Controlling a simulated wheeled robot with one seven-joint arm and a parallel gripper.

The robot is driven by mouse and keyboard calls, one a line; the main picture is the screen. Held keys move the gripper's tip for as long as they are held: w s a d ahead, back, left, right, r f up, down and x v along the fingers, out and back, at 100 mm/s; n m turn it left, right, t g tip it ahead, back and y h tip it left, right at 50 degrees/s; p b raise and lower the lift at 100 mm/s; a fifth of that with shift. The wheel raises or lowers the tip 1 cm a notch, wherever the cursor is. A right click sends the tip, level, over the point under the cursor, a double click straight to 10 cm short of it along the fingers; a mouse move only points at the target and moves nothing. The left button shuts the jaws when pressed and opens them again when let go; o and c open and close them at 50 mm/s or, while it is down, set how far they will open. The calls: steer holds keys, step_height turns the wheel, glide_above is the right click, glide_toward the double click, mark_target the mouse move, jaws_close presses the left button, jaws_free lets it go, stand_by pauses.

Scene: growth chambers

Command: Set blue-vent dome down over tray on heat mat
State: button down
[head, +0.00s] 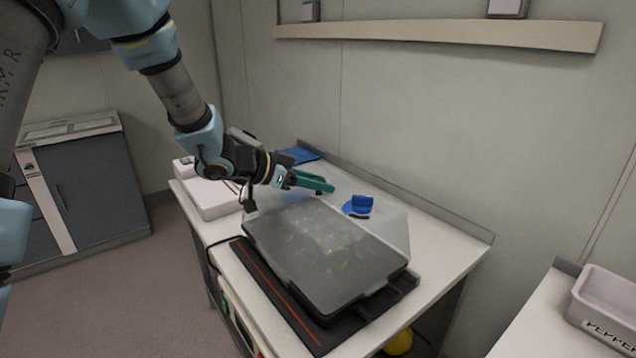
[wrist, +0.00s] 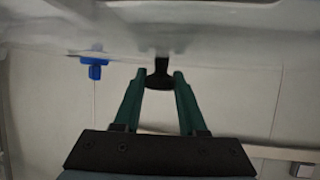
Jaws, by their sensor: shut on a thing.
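The clear, smoky dome (head: 325,250) carries a blue vent (head: 360,205), which also shows in the wrist view (wrist: 93,68). My gripper (head: 325,187) is at the dome's upper back side. In the wrist view its green fingers (wrist: 158,78) are shut on the dome's black knob (wrist: 160,66). The dome is over the black tray (head: 402,287), and pale green specks show through it. The tray is on the black heat mat (head: 283,300) with a red line. The dome looks tilted toward the head camera; I cannot tell whether its rim touches the tray.
A white box (head: 210,198) and a blue item (head: 298,155) are at the bench's far left end. A raised lip (head: 450,222) runs along the back by the wall. A grey labelled bin (head: 605,305) stands on another bench at right. The bench's right end is clear.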

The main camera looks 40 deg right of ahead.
steer(key=shift+f, duration=0.35)
steer(key=shift+c, duration=2.3)
jaws_free()
steer(key=shift+r, duration=0.35)
steer(key=shift+w+a+r, duration=0.15)
steer(key=shift+a+r, duration=0.05)
steer(key=shift+a, duration=0.1)
steer(key=b+v, duration=0.1)
steer(key=v, duration=1)
steer(key=shift+a, duration=0.15)
steer(key=shift+w, duration=0.1)
